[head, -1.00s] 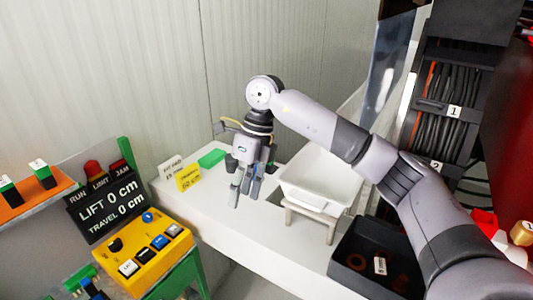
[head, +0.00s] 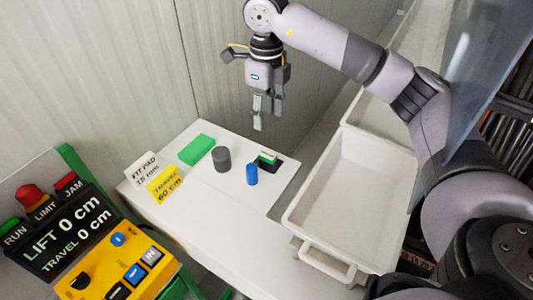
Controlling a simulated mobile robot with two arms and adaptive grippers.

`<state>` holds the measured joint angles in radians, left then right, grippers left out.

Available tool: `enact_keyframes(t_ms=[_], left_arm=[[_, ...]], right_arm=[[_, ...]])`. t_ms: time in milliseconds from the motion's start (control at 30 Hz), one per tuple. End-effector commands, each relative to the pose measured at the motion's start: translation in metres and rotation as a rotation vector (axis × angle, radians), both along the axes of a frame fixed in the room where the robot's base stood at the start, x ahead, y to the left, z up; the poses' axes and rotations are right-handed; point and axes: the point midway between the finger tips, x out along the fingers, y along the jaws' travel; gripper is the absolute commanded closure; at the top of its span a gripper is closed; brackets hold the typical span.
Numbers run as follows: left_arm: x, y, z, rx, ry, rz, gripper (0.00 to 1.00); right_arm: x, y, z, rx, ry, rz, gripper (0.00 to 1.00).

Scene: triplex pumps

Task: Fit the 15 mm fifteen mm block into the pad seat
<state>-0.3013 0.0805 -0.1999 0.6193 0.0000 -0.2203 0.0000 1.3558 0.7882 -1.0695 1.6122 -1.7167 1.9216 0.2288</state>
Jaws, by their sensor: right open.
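A small block with a green and white top (head: 268,156) sits at a dark patch on the white bench; its label is too small to read, and I cannot tell if it is the fifteen mm block. The dark patch (head: 279,167) may be the pad seat; I cannot tell how the block sits in it. My right gripper (head: 267,110) points down, open and empty, above and apart from this block. A white card reading "FIT PAD 15 mm" (head: 142,168) stands at the bench's left. My left gripper is out of view.
A green block (head: 196,149), a grey cylinder (head: 221,160) and a blue cylinder (head: 252,174) stand on the white bench (head: 215,190). A yellow "TRAVEL 60 cm" card (head: 163,183) is at left. A white tray (head: 345,205) is at right. A yellow control box (head: 120,265) is at lower left.

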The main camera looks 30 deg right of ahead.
Motion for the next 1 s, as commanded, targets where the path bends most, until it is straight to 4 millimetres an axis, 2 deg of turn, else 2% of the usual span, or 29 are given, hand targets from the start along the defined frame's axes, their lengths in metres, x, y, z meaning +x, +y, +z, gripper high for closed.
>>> enact_keyframes(t_ms=[33, 100, 300, 400, 567, 667, 833, 1000], left_arm=[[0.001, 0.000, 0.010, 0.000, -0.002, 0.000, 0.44], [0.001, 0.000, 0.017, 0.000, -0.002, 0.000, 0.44], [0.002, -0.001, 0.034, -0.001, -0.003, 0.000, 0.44], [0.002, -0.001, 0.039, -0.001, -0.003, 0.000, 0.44], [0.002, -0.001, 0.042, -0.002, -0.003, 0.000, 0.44], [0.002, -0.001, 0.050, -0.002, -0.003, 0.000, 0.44], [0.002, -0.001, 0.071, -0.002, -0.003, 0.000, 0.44], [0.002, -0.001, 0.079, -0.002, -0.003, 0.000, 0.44]], right_arm=[[-0.001, -0.001, -0.009, -0.001, 0.006, -0.001, 0.55], [-0.002, -0.001, -0.024, -0.002, 0.007, 0.000, 0.55], [-0.002, -0.001, -0.064, 0.000, 0.004, 0.000, 0.55], [-0.001, 0.000, -0.078, 0.001, 0.003, 0.000, 0.55], [-0.001, 0.000, -0.089, 0.000, 0.000, 0.000, 0.55], [-0.003, 0.000, -0.094, 0.000, 0.004, -0.001, 0.55], [-0.010, 0.000, -0.113, 0.000, 0.004, 0.000, 0.55], [-0.009, 0.000, -0.135, 0.001, 0.002, 0.000, 0.55]])
